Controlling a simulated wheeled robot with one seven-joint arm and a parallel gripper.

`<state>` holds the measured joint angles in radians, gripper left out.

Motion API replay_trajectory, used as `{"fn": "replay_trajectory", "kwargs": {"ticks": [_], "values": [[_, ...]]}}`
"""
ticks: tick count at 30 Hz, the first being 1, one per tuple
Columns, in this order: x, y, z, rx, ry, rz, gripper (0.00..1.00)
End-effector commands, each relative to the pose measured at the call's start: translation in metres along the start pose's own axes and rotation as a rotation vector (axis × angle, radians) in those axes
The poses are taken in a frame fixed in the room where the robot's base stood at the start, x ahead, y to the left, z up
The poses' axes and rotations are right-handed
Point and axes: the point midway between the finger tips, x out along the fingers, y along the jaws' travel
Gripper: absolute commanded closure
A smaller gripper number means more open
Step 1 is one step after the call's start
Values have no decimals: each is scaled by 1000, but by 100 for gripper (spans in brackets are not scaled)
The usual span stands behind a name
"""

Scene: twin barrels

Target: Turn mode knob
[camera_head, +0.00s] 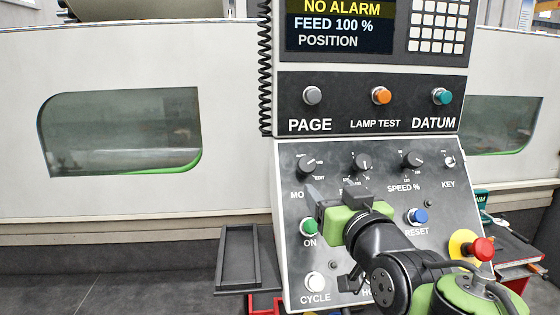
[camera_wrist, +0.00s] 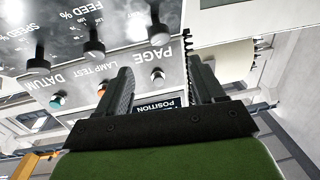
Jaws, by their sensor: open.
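The mode knob (camera_head: 306,165) is a dark round knob at the upper left of the sloping control panel (camera_head: 290,250). Its label shows only as "MO"; my gripper hides the rest. In the wrist view the panel is upside down, and the dark knob at the right of its row (camera_wrist: 159,32) appears to be the mode knob. My gripper (camera_head: 331,195) is open and empty, below and right of the mode knob in the head view. In the wrist view its two fingers (camera_wrist: 160,66) stand apart, with nothing between them. I see no contact with the knob.
The feed knob (camera_head: 362,163), speed knob (camera_head: 412,161) and key switch (camera_head: 449,161) share the row. A green ON button (camera_head: 309,227), blue RESET button (camera_head: 417,216) and red emergency stop (camera_head: 482,249) lie below. A coiled cable (camera_head: 265,70) hangs left of the upper panel.

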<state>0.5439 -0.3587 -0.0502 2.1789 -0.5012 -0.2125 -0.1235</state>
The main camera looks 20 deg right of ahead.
Motion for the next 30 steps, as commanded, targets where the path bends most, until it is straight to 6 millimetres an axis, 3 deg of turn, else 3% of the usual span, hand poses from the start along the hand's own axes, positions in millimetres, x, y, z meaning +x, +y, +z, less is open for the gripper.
{"fn": "replay_trajectory", "kwargs": {"ticks": [15,21,28,30], "values": [[124,-1,-4,2,-2,-2,32],[143,-1,-2,1,-1,-1,32],[144,0,0,0,0,0,32],[143,0,0,0,-1,0,43]]}}
